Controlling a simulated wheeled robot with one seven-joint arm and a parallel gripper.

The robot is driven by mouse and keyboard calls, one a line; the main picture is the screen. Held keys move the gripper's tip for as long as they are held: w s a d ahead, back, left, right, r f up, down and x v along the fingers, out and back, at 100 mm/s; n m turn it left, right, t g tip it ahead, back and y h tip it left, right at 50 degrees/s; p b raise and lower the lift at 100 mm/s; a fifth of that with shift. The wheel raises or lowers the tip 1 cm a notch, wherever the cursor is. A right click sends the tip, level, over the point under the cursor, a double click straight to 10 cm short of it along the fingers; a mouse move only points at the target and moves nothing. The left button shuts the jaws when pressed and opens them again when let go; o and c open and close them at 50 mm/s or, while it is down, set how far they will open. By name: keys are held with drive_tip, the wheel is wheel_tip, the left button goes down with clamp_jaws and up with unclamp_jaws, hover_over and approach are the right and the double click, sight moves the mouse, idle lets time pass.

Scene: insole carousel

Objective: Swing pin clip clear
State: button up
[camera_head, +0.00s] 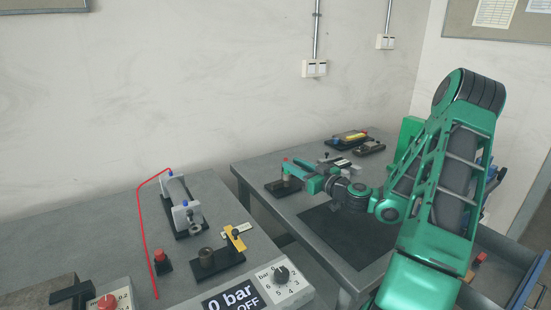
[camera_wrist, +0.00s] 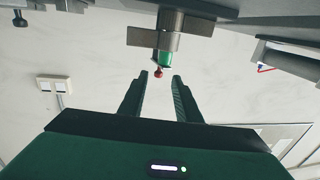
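My gripper (camera_head: 293,169) is over the right-hand table, close beside a small fixture with a red-topped post (camera_head: 284,165) on a black base (camera_head: 283,188). In the wrist view my two fingers (camera_wrist: 160,75) are apart with nothing clamped between them. A small red ball tip (camera_wrist: 158,73) on a green pin (camera_wrist: 165,59) shows between and just beyond the fingertips. A grey metal plate piece (camera_wrist: 155,40) surrounds the pin's upper part in that view. I cannot tell for sure which part is the clip, or whether a finger touches the pin.
A dark mat (camera_head: 335,235) lies on the right-hand table. Small fixtures (camera_head: 350,137) stand at its back. The left-hand table (camera_head: 120,230) holds a yellow-levered fixture (camera_head: 236,238), a grey-bracketed fixture (camera_head: 184,212), a red button (camera_head: 160,258) and a pressure panel (camera_head: 282,280). A gap separates the tables.

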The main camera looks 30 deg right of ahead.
drive_tip(key=w+a, duration=0.1)
drive_tip(key=w, duration=0.8)
drive_tip(key=shift+w+a, duration=0.15)
drive_tip(key=shift+c, duration=0.5)
clamp_jaws()
